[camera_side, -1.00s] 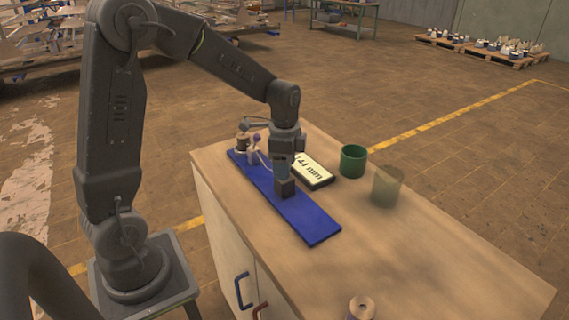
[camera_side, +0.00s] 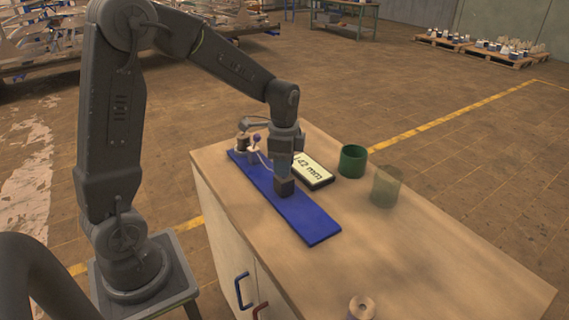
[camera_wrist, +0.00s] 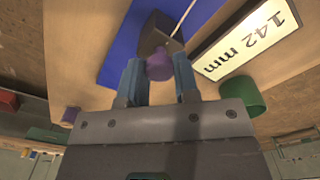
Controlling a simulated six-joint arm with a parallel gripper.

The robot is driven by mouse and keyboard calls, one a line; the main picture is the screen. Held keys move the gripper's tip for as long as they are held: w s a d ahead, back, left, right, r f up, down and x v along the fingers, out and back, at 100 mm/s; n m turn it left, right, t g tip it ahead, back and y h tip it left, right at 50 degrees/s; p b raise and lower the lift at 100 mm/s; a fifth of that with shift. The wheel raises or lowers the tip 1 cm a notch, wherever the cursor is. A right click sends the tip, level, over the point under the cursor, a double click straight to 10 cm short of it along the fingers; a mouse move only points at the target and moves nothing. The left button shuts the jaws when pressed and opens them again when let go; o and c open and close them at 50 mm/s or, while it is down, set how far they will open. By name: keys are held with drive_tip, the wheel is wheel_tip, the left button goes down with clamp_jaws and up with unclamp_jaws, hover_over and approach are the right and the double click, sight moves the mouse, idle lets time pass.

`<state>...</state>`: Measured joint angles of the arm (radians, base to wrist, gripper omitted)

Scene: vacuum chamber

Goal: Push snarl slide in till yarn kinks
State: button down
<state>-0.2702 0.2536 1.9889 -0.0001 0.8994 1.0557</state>
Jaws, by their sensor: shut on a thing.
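The slide is a dark block (camera_side: 284,188) on a long blue board (camera_side: 312,222). In the wrist view the block (camera_wrist: 155,38) has a purple knob (camera_wrist: 159,66) facing me. My gripper (camera_wrist: 159,78) is shut on this knob, one blue finger on each side; in the side view it stands above the block (camera_side: 284,172). A pale yarn (camera_side: 265,159) runs from the fittings at the board's far end towards the block, and part of it shows in the wrist view (camera_wrist: 184,18). I cannot make out a kink. A display (camera_side: 314,172) beside the board reads 142 mm.
Wooden fittings (camera_side: 243,142) and another purple ball (camera_side: 257,138) stand at the board's far end. A green cup (camera_side: 353,161) and a translucent cup (camera_side: 386,187) stand right of the display. A spool (camera_side: 361,308) is at the front. The near end of the board is bare.

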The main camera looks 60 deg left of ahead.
drive_tip(key=shift+a, duration=0.65)
drive_tip(key=c, duration=0.9)
unclamp_jaws()
drive_tip(key=shift+o, duration=0.2)
wheel_tip(320, 180, up, 14)
drive_tip(key=s+d+f+n+t, duration=0.1)
drive_tip(key=s+d+n, duration=0.3)
drive_tip(key=s, duration=0.4)
drive_tip(key=s+d+f+n+t, duration=0.1)
drive_tip(key=s+d+n+t, duration=0.3)
drive_tip(key=s+d, duration=0.3)
drive_tip(key=shift+s+d+n+t, duration=0.3)
drive_tip(key=shift+s+n, duration=0.2)
drive_tip(key=shift+s, duration=0.6)
